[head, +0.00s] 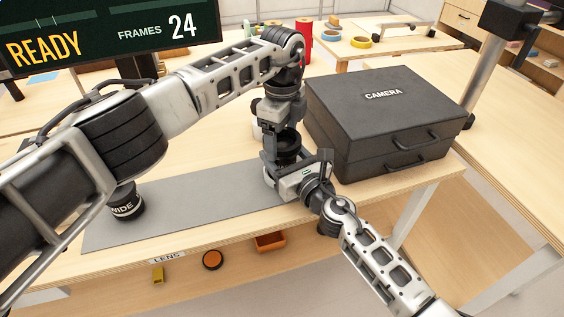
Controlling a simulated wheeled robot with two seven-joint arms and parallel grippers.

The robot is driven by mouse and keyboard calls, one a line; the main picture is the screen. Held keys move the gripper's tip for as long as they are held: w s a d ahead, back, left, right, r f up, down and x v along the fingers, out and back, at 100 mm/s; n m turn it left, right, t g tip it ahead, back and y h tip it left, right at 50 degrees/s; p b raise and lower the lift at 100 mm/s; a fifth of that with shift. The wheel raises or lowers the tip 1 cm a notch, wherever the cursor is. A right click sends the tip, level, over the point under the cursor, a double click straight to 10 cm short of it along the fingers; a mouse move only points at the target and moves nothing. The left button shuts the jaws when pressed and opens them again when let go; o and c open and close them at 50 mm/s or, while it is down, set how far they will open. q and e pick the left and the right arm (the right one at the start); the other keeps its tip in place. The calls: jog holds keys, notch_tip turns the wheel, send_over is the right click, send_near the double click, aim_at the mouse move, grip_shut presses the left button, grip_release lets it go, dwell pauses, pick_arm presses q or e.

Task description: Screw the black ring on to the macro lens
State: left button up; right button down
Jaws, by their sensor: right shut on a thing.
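A black cylinder (286,147), which looks like the macro lens, stands upright at the right end of the grey mat (190,212). My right gripper (288,172) comes in from the lower right and is shut around the cylinder's lower part. My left gripper (281,122) points down from above, right over the cylinder's top. Its fingertips are largely hidden, so I cannot tell whether they are apart. I cannot make out the black ring as a separate thing; the top of the cylinder meets the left gripper.
A black lens marked WIDE (126,203) stands at the mat's left end. A black CAMERA case (385,115) stands close behind and right of my grippers. A small orange tray (270,242) is below the table edge. The middle of the mat is clear.

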pick_arm(q)
jog(key=shift+c, duration=1.1)
jog(key=m, duration=0.4)
jog(key=shift+m, duration=0.4)
jog(key=m, duration=0.2)
jog(key=shift+m, duration=0.3)
jog(key=m, duration=2.8)
jog(key=o, duration=1.1)
jog(key=shift+f, duration=0.1)
jog(key=shift+c, duration=0.2)
